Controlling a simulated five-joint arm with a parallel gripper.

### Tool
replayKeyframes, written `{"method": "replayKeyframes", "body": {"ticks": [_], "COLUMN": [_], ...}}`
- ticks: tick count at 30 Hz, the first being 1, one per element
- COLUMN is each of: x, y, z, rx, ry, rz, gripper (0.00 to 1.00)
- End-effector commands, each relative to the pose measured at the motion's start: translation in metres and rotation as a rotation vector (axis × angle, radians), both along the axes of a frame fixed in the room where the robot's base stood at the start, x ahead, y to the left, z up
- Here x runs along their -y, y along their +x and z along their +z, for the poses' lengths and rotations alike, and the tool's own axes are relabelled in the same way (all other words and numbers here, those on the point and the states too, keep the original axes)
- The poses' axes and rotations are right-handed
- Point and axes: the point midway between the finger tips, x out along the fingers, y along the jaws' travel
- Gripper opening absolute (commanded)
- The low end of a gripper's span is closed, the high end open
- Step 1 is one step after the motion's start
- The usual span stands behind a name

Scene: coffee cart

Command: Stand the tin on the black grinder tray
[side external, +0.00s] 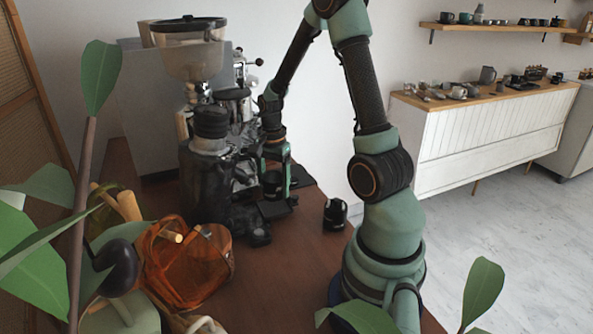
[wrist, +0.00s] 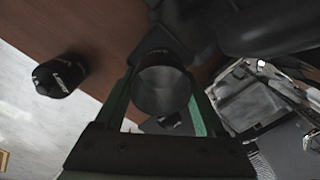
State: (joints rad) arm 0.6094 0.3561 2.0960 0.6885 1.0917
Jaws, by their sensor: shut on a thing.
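My gripper (side external: 275,184) points down in front of the grinder, shut on a dark cylindrical tin (side external: 271,183). In the wrist view the tin (wrist: 162,88) sits between the two green fingers of my gripper (wrist: 160,98), its round grey end facing the camera. The black grinder tray (side external: 276,210) lies just below the tin in the side view. I cannot tell whether the tin's base touches the tray. The tin hides part of the tray from the wrist camera.
A second black tin with white lettering (side external: 335,214) stands on the brown wooden counter (side external: 310,250), right of the tray; it also shows in the wrist view (wrist: 59,76). The black grinder (side external: 208,165) stands left of my gripper. An orange container (side external: 185,272) is at front left.

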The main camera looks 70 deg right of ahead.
Motion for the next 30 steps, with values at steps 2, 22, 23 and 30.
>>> {"method": "replayKeyframes", "body": {"ticks": [2,22,23,30], "x": [-0.001,0.000,0.000,0.000], "y": [-0.001,0.000,0.000,-0.001], "z": [-0.011,-0.039,-0.040,-0.044], "rx": [-0.005,-0.001,-0.001,-0.002], "ry": [0.003,0.001,0.001,0.001], "rz": [0.000,0.000,0.000,-0.003], "gripper": [0.07,0.07,0.07,1.00]}}
